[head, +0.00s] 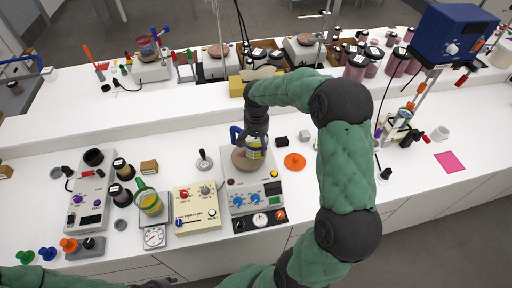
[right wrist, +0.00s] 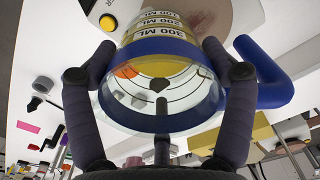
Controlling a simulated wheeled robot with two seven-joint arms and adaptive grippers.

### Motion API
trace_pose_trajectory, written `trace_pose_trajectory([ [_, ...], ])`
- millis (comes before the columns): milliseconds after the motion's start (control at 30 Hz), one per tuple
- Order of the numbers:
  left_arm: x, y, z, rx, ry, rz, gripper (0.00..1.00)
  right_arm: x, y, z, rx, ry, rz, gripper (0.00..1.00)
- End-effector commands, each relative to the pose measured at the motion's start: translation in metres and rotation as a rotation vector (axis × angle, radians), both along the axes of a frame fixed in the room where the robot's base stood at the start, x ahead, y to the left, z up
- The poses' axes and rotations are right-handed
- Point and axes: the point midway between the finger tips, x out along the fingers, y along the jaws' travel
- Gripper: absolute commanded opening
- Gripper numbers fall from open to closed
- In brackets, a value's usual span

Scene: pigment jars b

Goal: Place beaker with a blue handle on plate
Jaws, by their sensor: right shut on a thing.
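The clear beaker (head: 254,152) with a blue rim and a blue handle (head: 236,134) is over the round brown plate (head: 240,163) of a grey device with blue knobs. My right gripper (head: 257,138) reaches down from above and is shut on the beaker. In the right wrist view its two dark fingers flank the blue rim (right wrist: 165,122), and the handle (right wrist: 268,75) sticks out to the right. The brown plate (right wrist: 195,12) shows beyond the beaker's base. I cannot tell whether the base touches it.
Several dark-lidded jars (head: 356,65) stand on the raised back shelf. Free counter lies in front of the pink sheet (head: 449,162).

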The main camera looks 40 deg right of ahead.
Motion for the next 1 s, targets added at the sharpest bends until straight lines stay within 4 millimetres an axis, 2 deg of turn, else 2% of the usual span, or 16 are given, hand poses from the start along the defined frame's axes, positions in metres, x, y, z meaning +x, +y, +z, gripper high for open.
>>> trace_pose_trajectory([
  [233,0.000,0.000,0.005,0.000,0.000,0.000,0.40,0.001,0.000,-0.030,0.001,0.001,-0.001,0.39],
  [633,0.000,0.000,0.001,0.000,0.000,0.000,0.40,0.001,0.000,-0.036,0.000,0.000,0.000,0.39],
  [667,0.000,0.000,0.001,0.000,0.000,0.000,0.40,0.001,0.000,-0.036,0.001,0.001,0.000,0.89],
  [700,0.000,0.000,0.002,0.000,0.000,0.000,0.40,0.001,0.000,-0.036,0.001,0.001,0.000,1.00],
  [1000,0.000,0.000,0.002,0.000,0.000,0.000,0.40,0.001,0.000,-0.035,0.001,0.001,0.000,1.00],
])
